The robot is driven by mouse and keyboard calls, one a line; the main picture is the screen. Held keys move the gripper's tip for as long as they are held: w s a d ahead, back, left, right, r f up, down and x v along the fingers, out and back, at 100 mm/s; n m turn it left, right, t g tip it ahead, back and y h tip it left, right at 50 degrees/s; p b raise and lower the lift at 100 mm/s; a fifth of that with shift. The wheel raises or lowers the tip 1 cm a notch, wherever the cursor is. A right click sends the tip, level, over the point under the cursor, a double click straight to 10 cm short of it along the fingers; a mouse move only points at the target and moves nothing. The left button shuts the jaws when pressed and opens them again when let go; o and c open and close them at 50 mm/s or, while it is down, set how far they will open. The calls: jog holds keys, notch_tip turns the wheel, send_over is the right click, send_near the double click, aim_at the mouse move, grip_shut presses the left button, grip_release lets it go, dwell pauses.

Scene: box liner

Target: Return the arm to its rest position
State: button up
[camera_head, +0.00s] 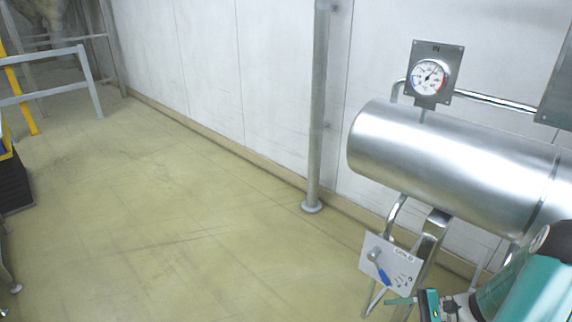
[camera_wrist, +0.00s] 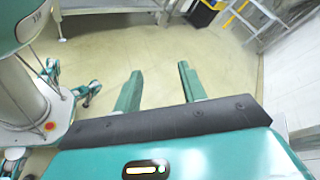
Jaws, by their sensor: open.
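My gripper (camera_wrist: 160,75) shows in the wrist view with its two teal fingers apart and only bare floor between them. It is open and empty. In the head view my gripper (camera_head: 402,301) is at the lower right edge, partly cut off, with my teal arm reaching in from the right. It appears just below and right of a small panel (camera_head: 375,257) with a blue-handled valve (camera_head: 379,268). I cannot tell the exact gap between them.
A steel tank (camera_head: 450,165) with a round gauge (camera_head: 428,77) stands close above my arm, along the white wall (camera_head: 215,60). A vertical pipe (camera_head: 319,110) meets the floor (camera_head: 170,220). Metal railings (camera_head: 50,92) stand far left. The middle floor is clear.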

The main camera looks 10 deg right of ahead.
jog(key=s+a+r+n+h, duration=0.4)
jog(key=a+r+n+h, duration=0.3)
jog(key=r, duration=0.5)
jog(key=s+a+r+n+t+h, duration=0.1)
jog(key=s+a+r+n+h, duration=0.3)
jog(key=a+r, duration=0.8)
jog(key=r+n+h, duration=0.1)
jog(key=n+h, duration=0.1)
jog(key=h, duration=0.1)
jog(key=shift+r+n, duration=0.3)
jog(key=shift+n, duration=0.1)
jog(key=shift+c, duration=0.5)
jog(key=shift+s+d, duration=0.1)
jog(key=shift+d, duration=0.1)
